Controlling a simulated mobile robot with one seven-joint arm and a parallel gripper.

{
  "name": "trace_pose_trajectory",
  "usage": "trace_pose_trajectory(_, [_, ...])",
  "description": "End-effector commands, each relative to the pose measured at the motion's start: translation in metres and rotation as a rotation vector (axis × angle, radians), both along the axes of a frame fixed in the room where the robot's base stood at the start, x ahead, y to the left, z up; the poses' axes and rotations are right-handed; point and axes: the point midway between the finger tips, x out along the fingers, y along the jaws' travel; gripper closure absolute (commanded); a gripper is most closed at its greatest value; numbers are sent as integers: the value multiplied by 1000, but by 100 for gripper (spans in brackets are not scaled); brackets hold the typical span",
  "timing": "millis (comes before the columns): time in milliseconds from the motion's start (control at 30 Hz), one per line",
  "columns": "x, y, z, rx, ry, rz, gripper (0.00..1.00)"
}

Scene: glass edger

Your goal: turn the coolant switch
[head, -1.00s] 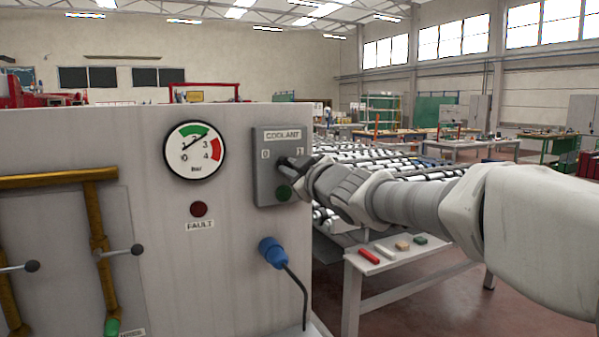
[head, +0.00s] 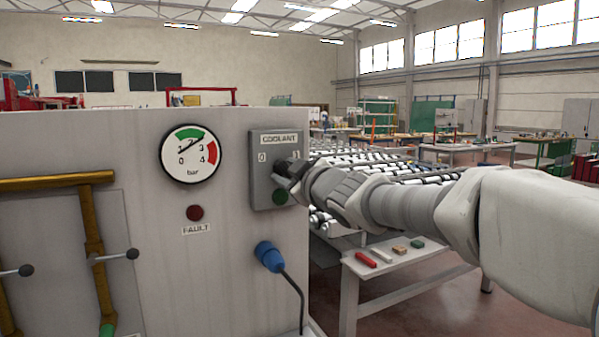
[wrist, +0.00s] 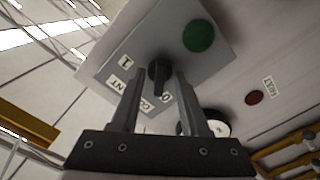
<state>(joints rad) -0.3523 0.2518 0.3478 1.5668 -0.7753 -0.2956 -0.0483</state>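The grey coolant switch box (head: 262,170) is on the right side of the machine front, with a COOLANT label, marks 0 and 1, and a green button (head: 280,197) below. In the wrist view, the black switch knob (wrist: 158,74) sits between the fingertips of my gripper (wrist: 159,86), with a gap visible on each side. The knob's bar extends toward the 0 mark (wrist: 165,97). My gripper (head: 285,172) is at the box in the head view and hides most of the knob there. Contact with the knob cannot be told.
A pressure gauge (head: 190,153), red fault lamp (head: 194,213) and blue plug (head: 268,256) with a black cable are close by on the panel. Brass pipes with levers are at left. A side table (head: 400,262) with small blocks and a roller conveyor stand beyond my arm.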

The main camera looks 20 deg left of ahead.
Motion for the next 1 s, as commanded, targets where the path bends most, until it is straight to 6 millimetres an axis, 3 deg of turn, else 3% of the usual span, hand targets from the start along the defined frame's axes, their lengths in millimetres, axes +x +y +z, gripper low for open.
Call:
trace_pose_trajectory(367, [-8, -11, 2, 1, -2, -1, 55])
trace_pose_trajectory(1000, [-82, -103, 3, 0, -4, -2, 55])
